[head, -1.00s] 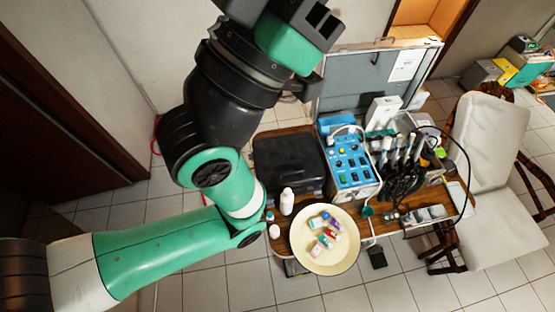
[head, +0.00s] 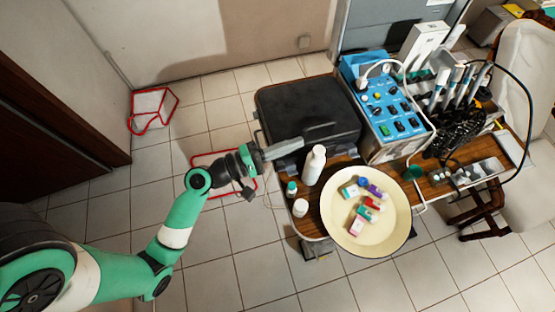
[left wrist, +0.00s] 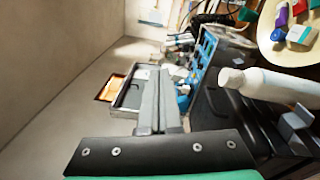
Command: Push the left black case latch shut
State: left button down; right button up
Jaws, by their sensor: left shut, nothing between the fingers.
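The black case (head: 300,100) lies closed on the wooden table in the head view. My left gripper (head: 332,132) is shut and empty, its grey fingers lying along the front side of the case. In the left wrist view the fingers (left wrist: 160,78) point away from the camera, and the dark side of the case (left wrist: 215,105) is to their right. A small grey piece (left wrist: 293,127) by the case may be a latch; I cannot tell which one. The left latch is not clear in the head view, and contact with the fingers cannot be told.
A white bottle (head: 314,165) stands just in front of the case, with small bottles (head: 296,198) nearby. A cream bowl (head: 340,225) of colourful items is at front right. A blue control unit (head: 390,115) stands right of the case.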

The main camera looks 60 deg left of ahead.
aim_at(290, 167)
pick_arm(q)
jog(key=s+a+f+n+y+b, duration=0.1)
jog(key=s+f+b, duration=0.2)
jog(key=f, duration=0.5)
jog(key=s+a+f+n+g+y+b, duration=0.1)
jog(key=s+a+f+n+b, duration=0.1)
jog(key=f, duration=0.6)
jog(key=s+a+f+n+g+y+b, duration=0.1)
jog(key=s+f+n+y+b, duration=0.1)
jog(key=s+f+b, duration=0.2)
notch_tip(290, 167, down, 4)
jog(key=shift+a+r+b, duration=0.1)
jog(key=shift+a+b, duration=0.15)
jog(key=shift+b, duration=0.3)
pick_arm(e)
notch_tip(290, 167, down, 13)
jog(key=shift+s+a+h, duration=0.3)
jog(key=shift+s+a, duration=0.05)
pick_arm(q)
jog(key=w+f, duration=0.1)
jog(key=w, duration=0.9)
jog(key=shift+f+b, duration=0.35)
pick_arm(e)
jog(key=shift+f, duration=0.35)
pick_arm(q)
jog(key=shift+d, duration=0.1)
